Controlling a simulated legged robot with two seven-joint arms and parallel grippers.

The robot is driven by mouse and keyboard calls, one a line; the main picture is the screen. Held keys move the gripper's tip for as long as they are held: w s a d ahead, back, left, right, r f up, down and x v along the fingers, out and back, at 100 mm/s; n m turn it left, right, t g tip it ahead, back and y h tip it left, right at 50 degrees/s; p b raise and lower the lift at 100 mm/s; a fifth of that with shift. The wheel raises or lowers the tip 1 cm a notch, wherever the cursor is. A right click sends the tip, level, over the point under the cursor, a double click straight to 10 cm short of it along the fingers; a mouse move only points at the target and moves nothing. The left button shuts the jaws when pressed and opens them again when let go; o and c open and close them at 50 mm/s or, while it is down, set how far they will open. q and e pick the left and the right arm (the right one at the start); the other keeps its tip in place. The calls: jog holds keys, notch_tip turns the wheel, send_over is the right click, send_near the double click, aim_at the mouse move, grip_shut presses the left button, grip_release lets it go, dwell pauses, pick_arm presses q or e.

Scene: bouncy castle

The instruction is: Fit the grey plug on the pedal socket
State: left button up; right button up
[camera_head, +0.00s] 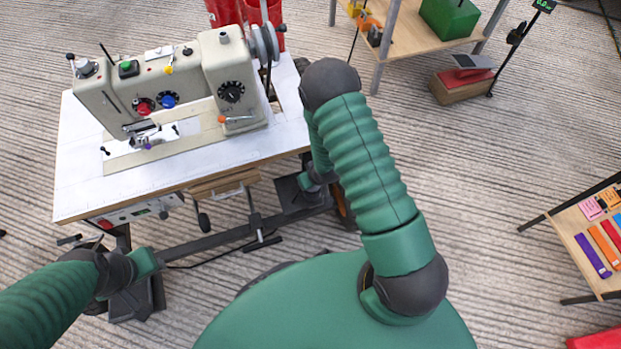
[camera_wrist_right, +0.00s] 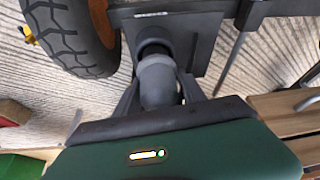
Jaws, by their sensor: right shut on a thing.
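In the right wrist view my right gripper (camera_wrist_right: 160,92) is shut on the grey plug (camera_wrist_right: 157,78), a rounded grey cylinder between its two dark fingers. The plug's far end is at a dark round socket (camera_wrist_right: 153,46) on a black plate (camera_wrist_right: 190,42). I cannot tell whether the plug is seated in it or only lined up with it. In the head view my right arm reaches down beside the sewing table's right end, and its gripper is mostly hidden behind the arm.
A sewing machine (camera_head: 170,85) stands on a white-topped table (camera_head: 85,185). A black tyre with an orange hub (camera_wrist_right: 68,32) is close left of the plug in the wrist view. A wooden drawer (camera_wrist_right: 285,115) is at right.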

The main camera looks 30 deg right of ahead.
jog(key=shift+f+b, duration=0.4)
jog(key=shift+f, duration=0.45)
dwell(0.6)
jog(key=shift+r, duration=0.15)
jog(key=shift+r+p, duration=1.45)
jog(key=shift+p, duration=0.2)
jog(key=shift+p, duration=0.35)
jog(key=shift+f+b, duration=0.9)
jog(key=shift+f, duration=0.65)
dwell(0.8)
jog(key=o, duration=1.6)
jog(key=shift+c, duration=0.2)
